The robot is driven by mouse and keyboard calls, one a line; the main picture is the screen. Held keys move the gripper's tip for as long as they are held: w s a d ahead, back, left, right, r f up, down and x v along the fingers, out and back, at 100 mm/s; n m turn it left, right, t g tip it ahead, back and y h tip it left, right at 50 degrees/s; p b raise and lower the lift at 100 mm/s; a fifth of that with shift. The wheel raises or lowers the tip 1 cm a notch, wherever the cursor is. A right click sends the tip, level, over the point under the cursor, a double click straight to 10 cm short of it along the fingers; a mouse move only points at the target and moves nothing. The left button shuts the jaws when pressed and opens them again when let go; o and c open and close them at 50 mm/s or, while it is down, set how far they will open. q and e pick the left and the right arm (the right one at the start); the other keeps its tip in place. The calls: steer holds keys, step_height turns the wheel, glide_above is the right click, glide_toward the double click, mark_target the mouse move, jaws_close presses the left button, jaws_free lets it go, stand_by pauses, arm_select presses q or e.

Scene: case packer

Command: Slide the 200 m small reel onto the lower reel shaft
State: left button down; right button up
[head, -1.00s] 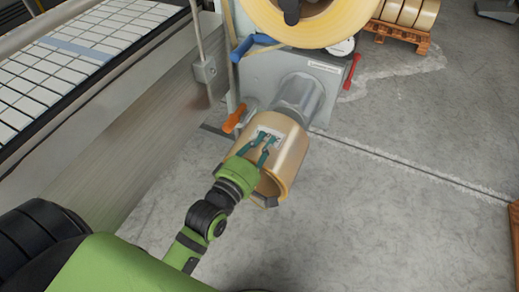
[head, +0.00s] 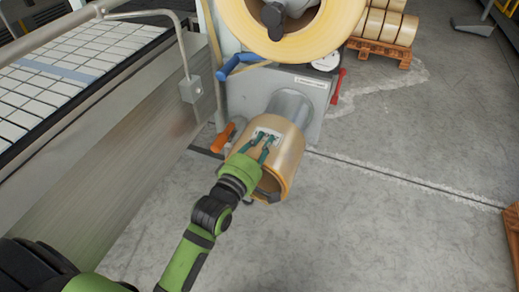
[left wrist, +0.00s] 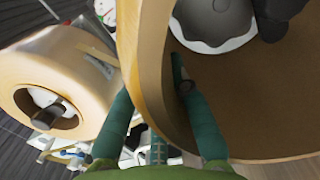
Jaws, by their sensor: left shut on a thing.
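The tan small reel (head: 288,148) is in the middle of the head view, its open end tilted towards me. The grey lower reel shaft (head: 291,104) runs from the machine to the reel's far end, and the reel appears to be around it. My right gripper is not in view.
A large upper reel (head: 234,28) hangs above on the machine. A blue handle (head: 240,62), an orange handle (head: 222,138) and a red lever (head: 337,86) stick out around the grey block (head: 315,105). A conveyor (head: 45,85) lies left.

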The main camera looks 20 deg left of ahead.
mark_target(273, 124)
arm_select(q)
steer(key=shift+w+d+r+b, duration=0.15)
steer(key=shift+w+b, duration=0.9)
steer(key=shift+w, duration=1.4)
steer(key=shift+w+r, duration=0.15)
steer(key=shift+w, duration=1.1)
steer(key=shift+w+b, duration=0.4)
steer(key=shift+w, duration=2.05)
steer(key=shift+f, duration=0.25)
